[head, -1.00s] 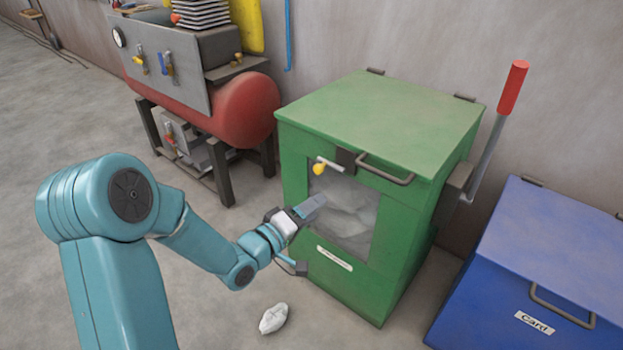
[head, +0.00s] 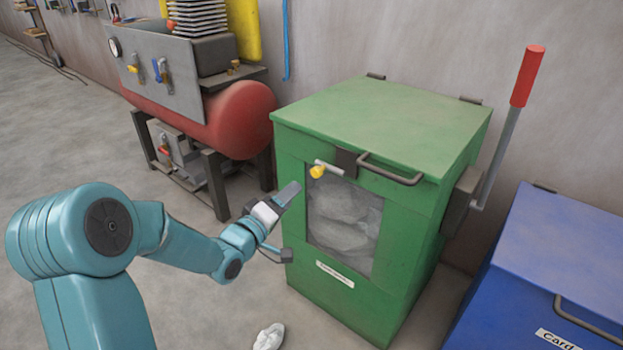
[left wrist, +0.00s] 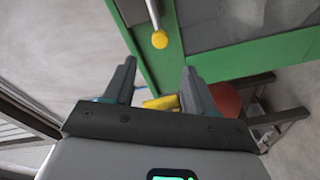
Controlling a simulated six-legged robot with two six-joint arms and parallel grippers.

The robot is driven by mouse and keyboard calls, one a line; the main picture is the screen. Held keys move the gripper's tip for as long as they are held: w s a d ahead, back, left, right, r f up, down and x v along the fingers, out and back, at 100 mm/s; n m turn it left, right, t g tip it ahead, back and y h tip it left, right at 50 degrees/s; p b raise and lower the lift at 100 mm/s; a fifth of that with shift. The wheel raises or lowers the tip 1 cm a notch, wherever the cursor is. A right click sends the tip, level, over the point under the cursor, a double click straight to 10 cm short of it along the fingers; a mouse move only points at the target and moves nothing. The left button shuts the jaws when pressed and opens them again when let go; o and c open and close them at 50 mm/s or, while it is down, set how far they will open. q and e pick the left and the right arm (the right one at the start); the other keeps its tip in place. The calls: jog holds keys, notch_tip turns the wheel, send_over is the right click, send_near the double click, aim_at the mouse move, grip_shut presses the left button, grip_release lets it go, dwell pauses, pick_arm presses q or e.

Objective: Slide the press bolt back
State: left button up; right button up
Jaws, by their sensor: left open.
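The press bolt is a pale metal rod with a yellow knob (head: 317,171) at the top front of the green press (head: 385,115). The rod runs beside a dark block (head: 346,162) under the lid edge. My left gripper (head: 290,188) is open and empty, just left of and below the knob in the head view. In the left wrist view, the knob (left wrist: 160,40) is beyond the gap between the open fingertips (left wrist: 158,72), apart from them. The far end of the rod is cut off in that view. My right gripper is not in view.
A grey handle (head: 390,168) is right of the bolt. A red-gripped lever (head: 527,75) rises at the press's right side. A blue bin (head: 560,250) stands at right, and a red tank (head: 235,120) behind at left. A crumpled white piece (head: 268,337) lies on the floor.

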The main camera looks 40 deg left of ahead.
aim_at(314, 174)
pick_arm(q)
jog(key=w, duration=0.5)
jog(key=w+b, duration=0.1)
jog(key=w, duration=0.4)
jog(key=shift+w+a, duration=0.2)
jog(key=shift+w, duration=0.1)
